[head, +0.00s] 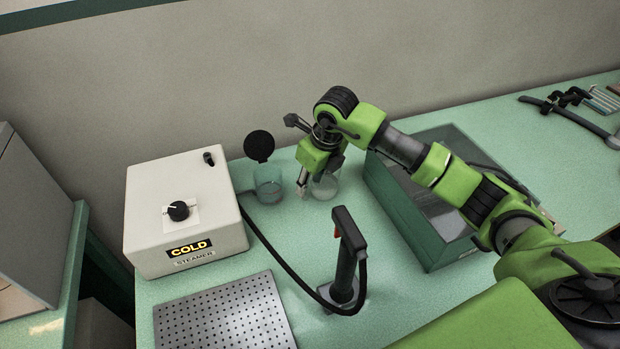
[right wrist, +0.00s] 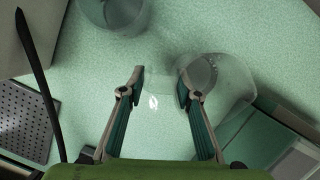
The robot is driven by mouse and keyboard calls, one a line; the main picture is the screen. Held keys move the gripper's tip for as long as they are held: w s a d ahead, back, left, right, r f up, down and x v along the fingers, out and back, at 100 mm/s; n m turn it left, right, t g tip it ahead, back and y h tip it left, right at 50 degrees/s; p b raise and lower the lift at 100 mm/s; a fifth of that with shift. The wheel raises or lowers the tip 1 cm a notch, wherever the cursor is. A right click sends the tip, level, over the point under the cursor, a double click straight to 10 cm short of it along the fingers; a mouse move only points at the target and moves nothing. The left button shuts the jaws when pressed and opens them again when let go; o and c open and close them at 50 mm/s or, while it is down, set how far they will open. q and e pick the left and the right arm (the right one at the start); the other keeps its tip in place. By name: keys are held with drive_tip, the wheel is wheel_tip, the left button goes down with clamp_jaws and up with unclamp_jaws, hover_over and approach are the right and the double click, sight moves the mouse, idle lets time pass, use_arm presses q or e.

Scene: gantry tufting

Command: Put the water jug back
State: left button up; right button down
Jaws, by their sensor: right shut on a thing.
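The clear water jug (head: 325,186) is at the back of the green counter, left of the green bin. My right gripper (head: 306,187) is at its left side, pointing down. In the right wrist view the jug (right wrist: 232,88) is see-through and lies around and beyond the right finger. My right gripper (right wrist: 160,82) is shut on the jug, with its fingers a little apart; the part held is too faint to make out. I cannot tell whether the jug touches the counter. A small white drop mark (right wrist: 153,102) shows on the counter below the fingers. My left gripper is out of view.
A clear vessel with bluish contents (head: 268,185) stands left of the jug, a black disc (head: 259,146) above it. The steamer box (head: 185,215), perforated plate (head: 224,315) and corded black wand (head: 346,265) are nearer. The green bin (head: 415,220) stands close right.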

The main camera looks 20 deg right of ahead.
drive_tip(key=shift+f, duration=0.15)
drive_tip(key=c, duration=1.5)
unclamp_jaws()
drive_tip(key=shift+r, duration=0.55)
drive_tip(key=b+v, duration=0.2)
drive_tip(key=v, duration=0.9)
drive_tip(key=shift+s+d+r, duration=0.1)
drive_tip(key=shift+s+r, duration=0.05)
